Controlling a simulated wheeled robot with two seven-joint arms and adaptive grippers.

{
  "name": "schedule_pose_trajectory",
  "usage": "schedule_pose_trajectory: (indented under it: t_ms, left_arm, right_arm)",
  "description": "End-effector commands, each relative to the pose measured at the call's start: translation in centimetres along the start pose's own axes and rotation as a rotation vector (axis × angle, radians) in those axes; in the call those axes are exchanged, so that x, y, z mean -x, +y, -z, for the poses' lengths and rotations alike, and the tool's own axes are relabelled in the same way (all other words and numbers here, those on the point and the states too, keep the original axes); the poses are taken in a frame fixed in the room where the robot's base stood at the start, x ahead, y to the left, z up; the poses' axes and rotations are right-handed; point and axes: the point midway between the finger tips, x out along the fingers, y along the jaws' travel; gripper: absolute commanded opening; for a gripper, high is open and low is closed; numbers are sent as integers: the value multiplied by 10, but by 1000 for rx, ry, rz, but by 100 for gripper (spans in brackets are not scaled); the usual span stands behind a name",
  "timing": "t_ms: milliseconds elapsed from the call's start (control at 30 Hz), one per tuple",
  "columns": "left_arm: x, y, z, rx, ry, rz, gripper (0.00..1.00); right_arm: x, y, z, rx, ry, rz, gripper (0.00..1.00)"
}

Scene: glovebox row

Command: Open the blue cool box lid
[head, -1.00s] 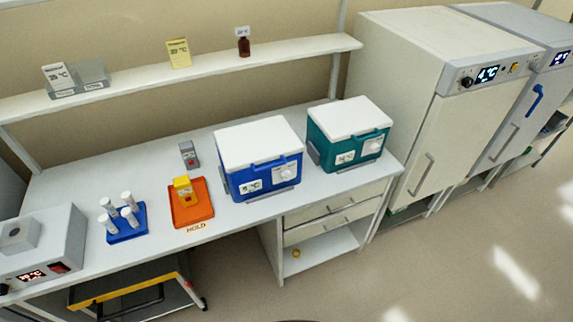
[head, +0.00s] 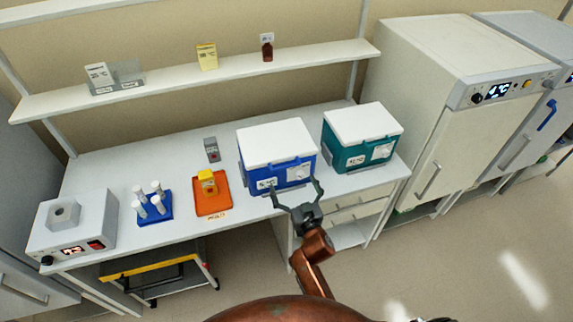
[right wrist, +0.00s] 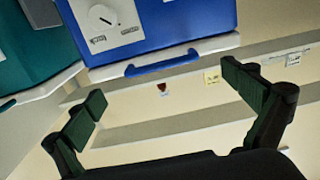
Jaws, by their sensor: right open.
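The blue cool box (head: 272,178) stands on the bench with its white lid (head: 275,143) shut. A label and a round dial are on its front. My right gripper (head: 297,186) is open and empty in front of the box, its fingers spread toward the front face. In the right wrist view, the blue box (right wrist: 190,18) and its blue lid handle (right wrist: 160,64) show at the top, turned over in the picture. The open fingers (right wrist: 165,100) stand apart from the handle, with nothing between them. My left gripper is not in view.
A teal cool box (head: 350,155) with a white lid stands close on the right. On the left are an orange tray (head: 222,203) with a yellow item, a blue vial rack (head: 152,218) and a grey device (head: 70,232). A shelf (head: 215,75) runs above.

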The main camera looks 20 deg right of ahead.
Motion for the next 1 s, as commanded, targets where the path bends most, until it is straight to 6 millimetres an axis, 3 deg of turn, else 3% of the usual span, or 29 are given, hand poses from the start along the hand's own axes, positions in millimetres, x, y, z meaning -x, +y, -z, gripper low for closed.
schedule_pose_trajectory:
  t_ms: [167,500,900,1000]
  left_arm:
    - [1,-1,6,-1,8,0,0]
    - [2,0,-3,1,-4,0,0]
    - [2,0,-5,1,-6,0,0]
    - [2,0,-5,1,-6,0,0]
  right_arm:
    - [-19,-1,6,-2,9,0,100]
    - [-68,0,4,0,7,0,100]
    - [-77,0,4,-1,6,0,100]
    - [-76,0,4,-1,6,0,94]
